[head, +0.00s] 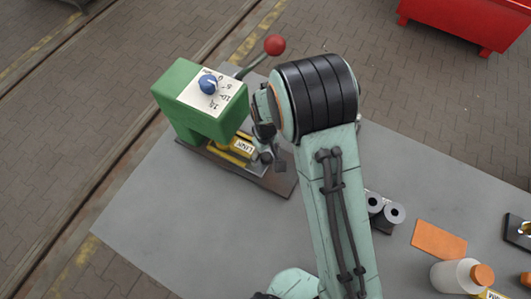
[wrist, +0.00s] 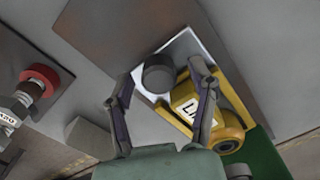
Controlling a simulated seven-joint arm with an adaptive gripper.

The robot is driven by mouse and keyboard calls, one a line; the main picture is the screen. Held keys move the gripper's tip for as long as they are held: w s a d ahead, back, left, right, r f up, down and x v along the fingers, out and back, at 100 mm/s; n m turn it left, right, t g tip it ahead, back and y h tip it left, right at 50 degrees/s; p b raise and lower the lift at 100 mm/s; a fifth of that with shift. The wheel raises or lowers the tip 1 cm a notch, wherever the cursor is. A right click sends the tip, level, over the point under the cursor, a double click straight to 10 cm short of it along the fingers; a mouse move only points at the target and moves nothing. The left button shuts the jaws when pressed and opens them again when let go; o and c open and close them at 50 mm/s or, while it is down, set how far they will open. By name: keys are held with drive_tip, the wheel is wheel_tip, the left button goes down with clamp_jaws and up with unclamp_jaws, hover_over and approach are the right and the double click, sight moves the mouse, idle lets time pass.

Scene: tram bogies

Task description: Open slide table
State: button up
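A green bench press (head: 200,110) stands on a dark base plate (head: 275,187) at the upper middle of the head view. Low at its front is a yellow slide part (head: 240,146) with a white label, which also shows in the wrist view (wrist: 184,94). In the wrist view a dark grey round knob (wrist: 158,74) sits on a pale plate beside the yellow part. My gripper (wrist: 163,88) is open, its two fingers on either side of the knob with gaps visible. In the head view my gripper (head: 267,153) is partly hidden by my wrist.
Grey rollers (head: 393,214), an orange block (head: 439,240) and a bottle (head: 455,276) stand at right on the grey table (head: 170,225). The table's left front is clear.

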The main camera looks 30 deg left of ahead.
clamp_jaws()
drive_tip(key=d, duration=1.3)
drive_tip(key=shift+o, duration=0.5)
unclamp_jaws()
drive_tip(key=shift+a, duration=0.1)
wheel_tip(320, 180, up, 12)
